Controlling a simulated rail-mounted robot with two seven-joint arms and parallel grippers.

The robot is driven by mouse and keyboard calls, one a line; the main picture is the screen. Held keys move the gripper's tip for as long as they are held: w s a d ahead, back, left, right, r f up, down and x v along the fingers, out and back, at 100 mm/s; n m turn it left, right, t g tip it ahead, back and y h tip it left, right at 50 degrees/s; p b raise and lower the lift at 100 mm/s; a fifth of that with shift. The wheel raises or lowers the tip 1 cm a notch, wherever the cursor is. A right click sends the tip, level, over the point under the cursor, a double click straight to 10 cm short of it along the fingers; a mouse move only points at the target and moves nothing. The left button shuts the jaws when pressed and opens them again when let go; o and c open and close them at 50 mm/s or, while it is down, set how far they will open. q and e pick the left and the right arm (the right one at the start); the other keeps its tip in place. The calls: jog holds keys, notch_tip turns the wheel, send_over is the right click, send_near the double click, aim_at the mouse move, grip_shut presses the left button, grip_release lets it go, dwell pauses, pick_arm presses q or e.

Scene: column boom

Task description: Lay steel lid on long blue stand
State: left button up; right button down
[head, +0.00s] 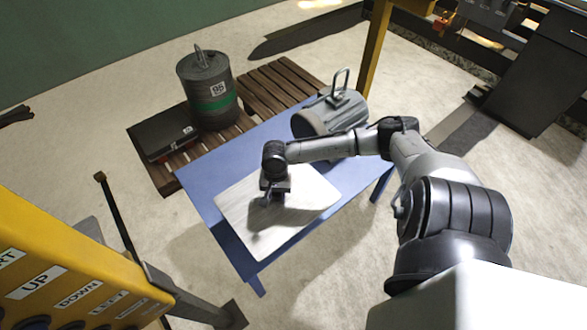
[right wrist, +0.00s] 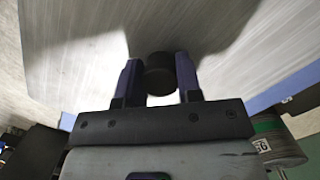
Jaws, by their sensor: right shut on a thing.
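The steel lid (head: 295,207) is a flat, pale grey plate. In the head view it covers the near end of the long blue stand (head: 258,148), with strips of blue showing around it. I cannot tell whether it touches the stand or hangs just above. My right gripper (head: 268,196) is over the lid, shut on its dark round knob (right wrist: 160,73). In the right wrist view the lid (right wrist: 80,50) fills most of the picture and a blue strip of the stand (right wrist: 268,98) shows at the right. My left gripper is not in view.
A grey ribbed canister (head: 330,115) with a handle lies at the stand's far end. Behind is a wooden pallet (head: 262,88) with a dark drum (head: 207,90) and black case (head: 165,133). A yellow control panel (head: 60,265) stands at the front left.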

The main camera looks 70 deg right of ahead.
jog(key=shift+s+d+f+b, duration=0.1)
jog(key=shift+d+f+b, duration=0.25)
jog(key=shift+f, duration=0.35)
jog(key=w+d+f+b, duration=0.1)
jog(key=w+f+b, duration=0.1)
jog(key=w, duration=0.1)
jog(key=w+d+f+b, duration=0.2)
jog(key=w+b, duration=0.1)
jog(key=w+d+f+b, duration=0.2)
jog(key=b, duration=0.1)
jog(key=shift+w+d+f, duration=0.2)
jog(key=shift+w+f, duration=0.15)
jog(key=shift+w, duration=0.05)
jog(key=shift+w+d+f+b, duration=0.15)
jog(key=shift+w+d+b, duration=0.15)
jog(key=shift+w+b, duration=0.2)
jog(key=shift+f+b, duration=1.8)
jog(key=shift+f, duration=0.25)
jog(key=c, duration=1.2)
grip_release()
jog(key=shift+s+f, duration=0.1)
jog(key=shift+f, duration=0.1)
jog(key=o, duration=0.4)
jog(key=shift+d, duration=0.1)
